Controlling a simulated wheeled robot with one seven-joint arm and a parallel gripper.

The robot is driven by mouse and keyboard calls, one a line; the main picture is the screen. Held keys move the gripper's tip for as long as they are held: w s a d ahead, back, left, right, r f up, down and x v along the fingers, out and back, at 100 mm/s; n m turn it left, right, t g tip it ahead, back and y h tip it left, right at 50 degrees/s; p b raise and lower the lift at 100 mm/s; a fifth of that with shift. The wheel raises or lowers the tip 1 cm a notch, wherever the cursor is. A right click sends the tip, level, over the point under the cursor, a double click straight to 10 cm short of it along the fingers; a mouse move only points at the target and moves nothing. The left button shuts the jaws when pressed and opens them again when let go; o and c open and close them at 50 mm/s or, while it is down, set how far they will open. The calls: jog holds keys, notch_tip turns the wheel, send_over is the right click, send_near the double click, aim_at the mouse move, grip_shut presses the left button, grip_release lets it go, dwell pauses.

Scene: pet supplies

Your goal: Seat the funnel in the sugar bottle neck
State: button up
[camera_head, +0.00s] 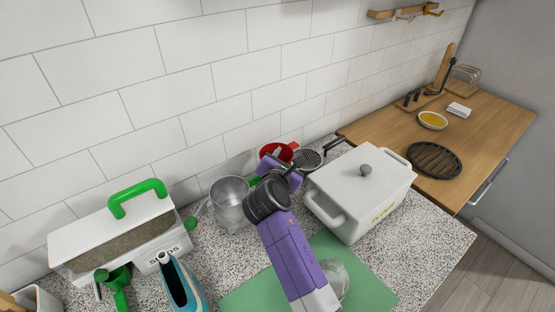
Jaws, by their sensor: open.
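A round red piece (284,150), which may be the funnel, shows near the wall behind my arm. Its lower part is hidden, so its exact shape is unclear. My gripper (271,164) is at the far end of my purple arm, beside or in front of the red piece. It is open, but its fingertips are small and partly hidden; I cannot tell whether they touch the red piece. I cannot identify the sugar bottle with certainty. A clear round vessel (340,272) on the green mat (245,291) is partly covered by my arm.
A grey see-through container (229,190) stands left of my arm. A white lidded box (362,195) stands close on the right, with a strainer (309,159) behind. A seed bin (125,235), green scoop (118,280) and teal jug (180,285) crowd the left.

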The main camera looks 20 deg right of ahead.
grip_shut()
dwell(0.5)
